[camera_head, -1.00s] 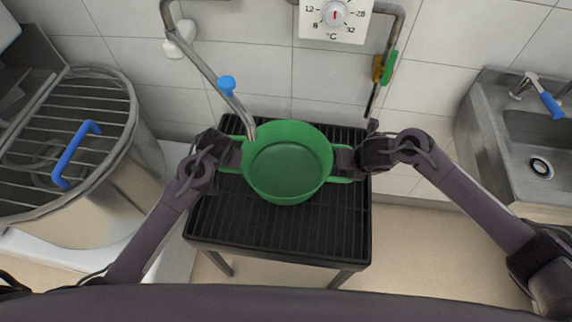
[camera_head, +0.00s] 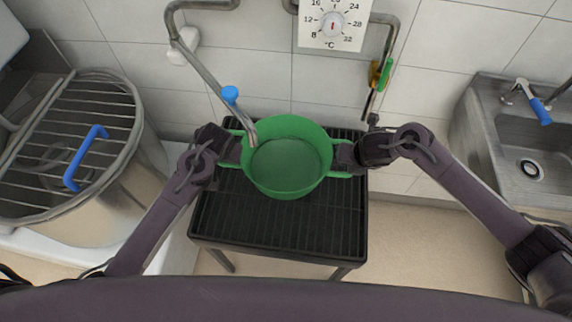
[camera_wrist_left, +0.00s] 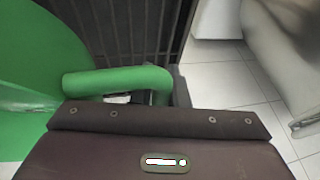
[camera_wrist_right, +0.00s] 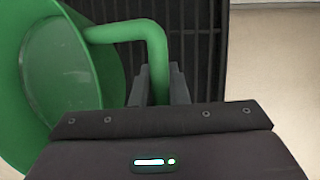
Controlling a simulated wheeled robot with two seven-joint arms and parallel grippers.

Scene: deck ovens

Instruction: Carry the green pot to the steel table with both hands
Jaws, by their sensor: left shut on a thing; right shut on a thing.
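The green pot (camera_head: 287,183) is upright over the black slatted stand (camera_head: 280,237) in the head view. I cannot tell whether its base touches the slats. My left gripper (camera_head: 232,150) is shut on the pot's left handle, and this handle shows in the left wrist view (camera_wrist_left: 118,82). My right gripper (camera_head: 343,158) is shut on the right handle, which shows in the right wrist view (camera_wrist_right: 150,40). The pot looks empty inside. I cannot make out a steel table with certainty.
A bent tap pipe with a blue knob (camera_head: 230,94) reaches over the pot's left rim. A large steel vat (camera_head: 125,185) with a grated lid stands at left. A steel sink (camera_head: 500,150) is at right. A thermometer (camera_head: 333,25) hangs on the wall. Floor is clear at front right.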

